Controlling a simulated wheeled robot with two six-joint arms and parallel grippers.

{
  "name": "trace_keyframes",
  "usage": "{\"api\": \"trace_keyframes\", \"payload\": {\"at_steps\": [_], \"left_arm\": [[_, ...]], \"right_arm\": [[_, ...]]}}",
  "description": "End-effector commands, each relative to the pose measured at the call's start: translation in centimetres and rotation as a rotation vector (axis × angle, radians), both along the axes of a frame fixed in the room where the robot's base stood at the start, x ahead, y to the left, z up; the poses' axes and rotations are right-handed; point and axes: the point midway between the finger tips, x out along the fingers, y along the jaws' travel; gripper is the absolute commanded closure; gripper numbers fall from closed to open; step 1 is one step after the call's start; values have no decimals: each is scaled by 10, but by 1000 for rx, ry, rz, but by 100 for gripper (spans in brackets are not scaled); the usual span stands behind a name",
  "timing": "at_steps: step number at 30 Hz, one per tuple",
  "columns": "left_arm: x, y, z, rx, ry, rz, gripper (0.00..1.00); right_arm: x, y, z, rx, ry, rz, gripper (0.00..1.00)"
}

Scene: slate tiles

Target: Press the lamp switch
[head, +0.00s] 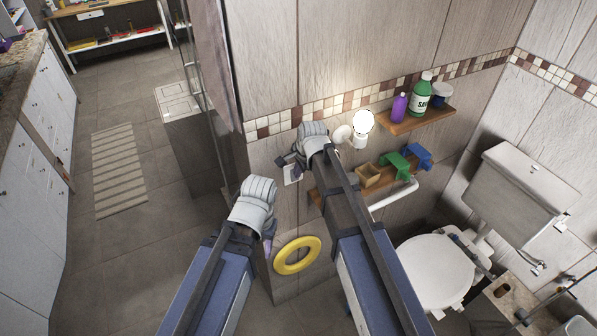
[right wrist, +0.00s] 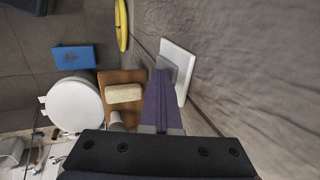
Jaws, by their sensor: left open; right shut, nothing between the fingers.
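The lamp switch (head: 292,174) is a small white plate on the tiled wall, near the wall's left edge. In the right wrist view the switch plate (right wrist: 184,58) is a pale rectangle with a greyer patch on its near side. The wall lamp (head: 362,122) is to the right of the switch and its bulb is lit. My right gripper (head: 293,164) is shut and empty, in front of the switch. Its purple fingertips (right wrist: 161,72) overlap the switch plate's edge; I cannot tell whether they touch it. My left gripper (head: 268,238) is lower left, away from the switch.
A wooden shelf (head: 404,125) with bottles is right of the lamp. A lower shelf (head: 343,188) holds a wooden box and green and blue items. A yellow ring (head: 297,256) hangs below the switch. A toilet (head: 437,271) stands at right. Open floor lies left, around a striped rug (head: 118,168).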

Motion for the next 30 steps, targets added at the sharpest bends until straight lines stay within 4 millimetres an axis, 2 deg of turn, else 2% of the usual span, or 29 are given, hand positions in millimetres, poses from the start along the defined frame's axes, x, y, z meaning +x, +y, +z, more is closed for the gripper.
{"api": "trace_keyframes", "payload": {"at_steps": [12, 23, 30], "left_arm": [[0, 0, 16, 0, 0, 0, 50], [0, 0, 16, 0, 0, -1, 50], [0, 0, 27, 0, 1, -2, 50]], "right_arm": [[0, 0, 16, 1, -2, 0, 100], [0, 0, 16, 0, -1, 0, 100], [-3, -2, 27, 0, -1, 0, 100]]}}
